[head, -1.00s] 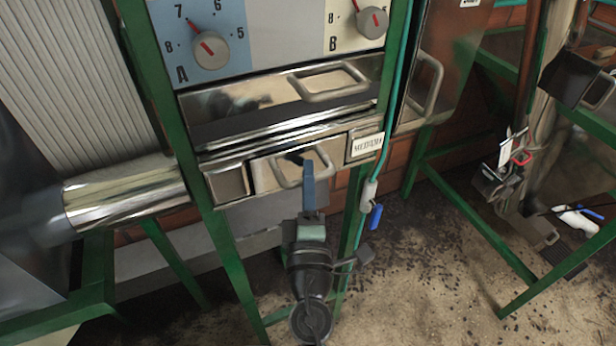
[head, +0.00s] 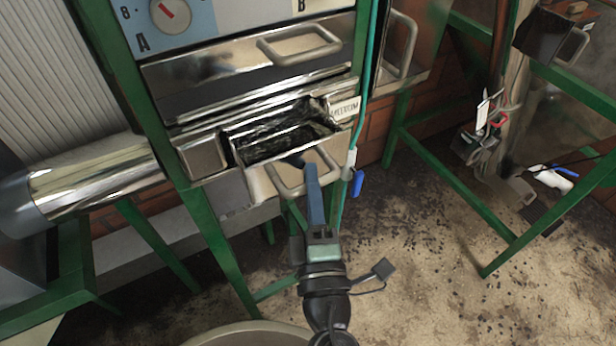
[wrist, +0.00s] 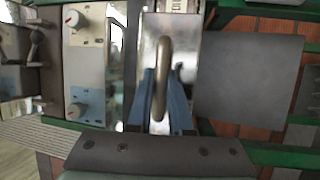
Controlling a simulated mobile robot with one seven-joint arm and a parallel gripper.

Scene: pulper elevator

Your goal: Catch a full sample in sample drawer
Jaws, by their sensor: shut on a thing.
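The sample drawer (head: 250,177) is a small metal drawer under a larger closed one. It stands pulled out of the green-framed machine, with its top open. Its inside looks dark and shiny; I cannot tell whether any sample lies in it. My gripper (head: 306,170), with blue fingers, is shut on the drawer's loop handle (head: 282,192). In the wrist view the handle (wrist: 162,75) shows upright between the blue fingers (wrist: 162,98).
A larger drawer with a handle (head: 300,42) is closed above. A dial panel (head: 195,22) tops it. A blue-ended valve (head: 357,183) hangs close on the right. A steel pipe (head: 95,185) is at left. The floor (head: 420,270) at right is open, with dark scattered bits.

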